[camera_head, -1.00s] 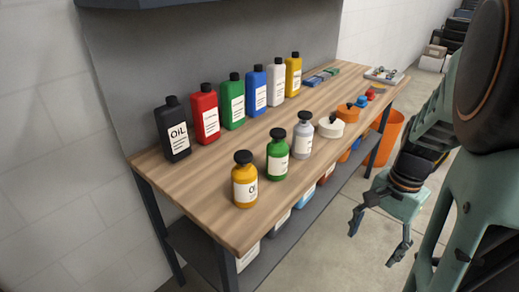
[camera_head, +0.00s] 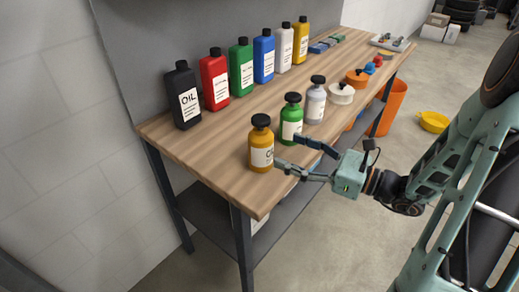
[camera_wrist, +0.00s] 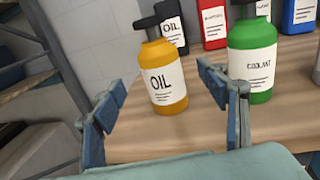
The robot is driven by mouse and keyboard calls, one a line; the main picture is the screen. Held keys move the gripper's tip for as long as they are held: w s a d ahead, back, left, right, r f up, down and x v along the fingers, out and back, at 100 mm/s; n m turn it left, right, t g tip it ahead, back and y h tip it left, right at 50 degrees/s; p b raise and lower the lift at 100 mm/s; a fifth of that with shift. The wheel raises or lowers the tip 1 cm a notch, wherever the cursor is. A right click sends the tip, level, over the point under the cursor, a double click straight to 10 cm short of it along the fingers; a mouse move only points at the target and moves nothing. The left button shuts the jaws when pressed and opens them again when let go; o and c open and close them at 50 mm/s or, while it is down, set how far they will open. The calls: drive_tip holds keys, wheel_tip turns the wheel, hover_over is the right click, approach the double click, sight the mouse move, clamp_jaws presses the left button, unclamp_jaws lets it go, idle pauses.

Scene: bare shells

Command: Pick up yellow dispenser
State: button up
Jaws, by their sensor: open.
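The yellow dispenser (camera_head: 261,145) is a yellow-orange bottle with a black top and a white OIL label. It stands upright at the near end of the wooden bench top. In the wrist view the dispenser (camera_wrist: 167,80) shows ahead, between the two fingers, with a black pump head. My gripper (camera_head: 287,152) is open and empty, just right of the dispenser at the bench's front edge. In the wrist view my gripper (camera_wrist: 160,82) has its fingers spread to either side of the bottle's image. I cannot tell whether a fingertip touches it.
A green coolant dispenser (camera_head: 291,122) stands close behind the yellow one, near the right finger in the wrist view. A grey dispenser (camera_head: 316,103) stands farther along. A black oil bottle (camera_head: 183,98) and other coloured bottles line the back. Bare bench top (camera_head: 215,145) lies left of the dispenser.

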sight(272, 149)
drive_tip(key=x, duration=0.3)
drive_tip(key=shift+w+a, duration=0.15)
drive_tip(key=shift+a, duration=0.2)
drive_tip(key=a, duration=0.1)
drive_tip(key=w+a+f, duration=0.1)
drive_tip(key=w+a, duration=0.1)
drive_tip(key=a, duration=0.1)
drive_tip(key=shift+w+a+f, duration=0.1)
drive_tip(key=shift+f, duration=0.1)
drive_tip(key=shift+w+a, duration=0.2)
drive_tip(key=shift+a, duration=0.1)
drive_tip(key=c, duration=1.5)
drive_tip(key=shift+r, duration=0.1)
drive_tip(key=shift+c, duration=0.9)
